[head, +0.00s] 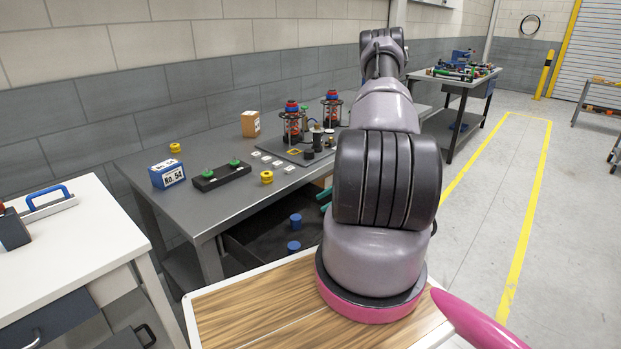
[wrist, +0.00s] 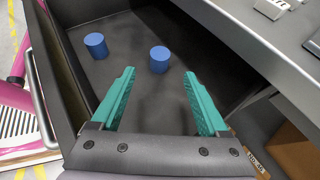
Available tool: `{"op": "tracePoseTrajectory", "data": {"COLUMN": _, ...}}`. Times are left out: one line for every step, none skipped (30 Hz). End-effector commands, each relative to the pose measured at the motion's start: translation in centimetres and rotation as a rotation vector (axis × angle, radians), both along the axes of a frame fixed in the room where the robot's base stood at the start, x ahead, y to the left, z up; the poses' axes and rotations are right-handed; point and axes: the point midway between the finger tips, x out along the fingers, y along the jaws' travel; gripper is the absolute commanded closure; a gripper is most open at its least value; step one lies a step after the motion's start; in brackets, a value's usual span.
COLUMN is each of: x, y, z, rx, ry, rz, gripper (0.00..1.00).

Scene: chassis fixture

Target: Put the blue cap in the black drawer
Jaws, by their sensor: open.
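The black drawer (wrist: 125,30) is pulled open below the grey bench; it also shows in the head view (head: 262,238). Two blue caps lie on its floor, apart from each other: one blue cap (wrist: 96,45) to the left, another blue cap (wrist: 159,60) nearer the middle. In the head view they show as the front cap (head: 294,247) and the back cap (head: 296,219). My gripper (wrist: 159,74) is open, with its teal fingers over the drawer and nothing between them. In the head view my arm hides most of it.
On the grey bench (head: 140,163) stand a blue No.54 box (head: 167,175), a black block with green knobs (head: 221,177), yellow parts and a fixture plate (head: 300,153). A white table (head: 75,240) stands at the left. The bench edge overhangs the drawer's right side in the wrist view.

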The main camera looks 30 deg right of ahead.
Motion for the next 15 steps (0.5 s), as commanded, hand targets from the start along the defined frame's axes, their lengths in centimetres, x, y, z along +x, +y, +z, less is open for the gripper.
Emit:
{"op": "tracePoseTrajectory", "data": {"x": 0.0, "y": -0.1, "z": 0.0, "rx": 0.0, "ry": 0.0, "rz": 0.0, "gripper": 0.22}}
{"op": "tracePoseTrajectory", "data": {"x": 0.0, "y": -0.1, "z": 0.1, "rx": 0.0, "ry": 0.0, "rz": 0.0, "gripper": 0.22}}
{"op": "tracePoseTrajectory", "data": {"x": 0.0, "y": -0.1, "z": 0.2, "rx": -0.001, "ry": -0.001, "rz": 0.002, "gripper": 0.22}}
{"op": "tracePoseTrajectory", "data": {"x": 0.1, "y": -0.1, "z": 0.3, "rx": -0.004, "ry": -0.003, "rz": 0.006, "gripper": 0.22}}
{"op": "tracePoseTrajectory", "data": {"x": 0.2, "y": 0.0, "z": 0.7, "rx": -0.008, "ry": -0.007, "rz": 0.011, "gripper": 0.22}}
{"op": "tracePoseTrajectory", "data": {"x": 0.5, "y": 0.1, "z": 1.4, "rx": -0.019, "ry": -0.013, "rz": 0.023, "gripper": 0.22}}
{"op": "tracePoseTrajectory", "data": {"x": 0.7, "y": 0.3, "z": 2.1, "rx": -0.03, "ry": -0.02, "rz": 0.036, "gripper": 0.22}}
{"op": "tracePoseTrajectory", "data": {"x": 1.0, "y": 0.5, "z": 3.1, "rx": -0.042, "ry": -0.03, "rz": 0.051, "gripper": 0.22}}
{"op": "tracePoseTrajectory", "data": {"x": 1.5, "y": 0.9, "z": 4.7, "rx": -0.064, "ry": -0.045, "rz": 0.078, "gripper": 0.22}}
{"op": "tracePoseTrajectory", "data": {"x": 1.9, "y": 1.2, "z": 6.0, "rx": -0.085, "ry": -0.058, "rz": 0.104, "gripper": 0.22}}
{"op": "tracePoseTrajectory", "data": {"x": 2.2, "y": 1.7, "z": 7.5, "rx": -0.106, "ry": -0.072, "rz": 0.129, "gripper": 0.22}}
{"op": "tracePoseTrajectory", "data": {"x": 2.6, "y": 2.3, "z": 9.7, "rx": -0.139, "ry": -0.093, "rz": 0.167, "gripper": 0.22}}
{"op": "tracePoseTrajectory", "data": {"x": 2.8, "y": 2.9, "z": 11.3, "rx": -0.165, "ry": -0.109, "rz": 0.197, "gripper": 0.22}}
{"op": "tracePoseTrajectory", "data": {"x": 3.0, "y": 3.5, "z": 12.9, "rx": -0.19, "ry": -0.126, "rz": 0.227, "gripper": 0.22}}
{"op": "tracePoseTrajectory", "data": {"x": 3.1, "y": 4.3, "z": 15.0, "rx": -0.225, "ry": -0.149, "rz": 0.265, "gripper": 0.22}}
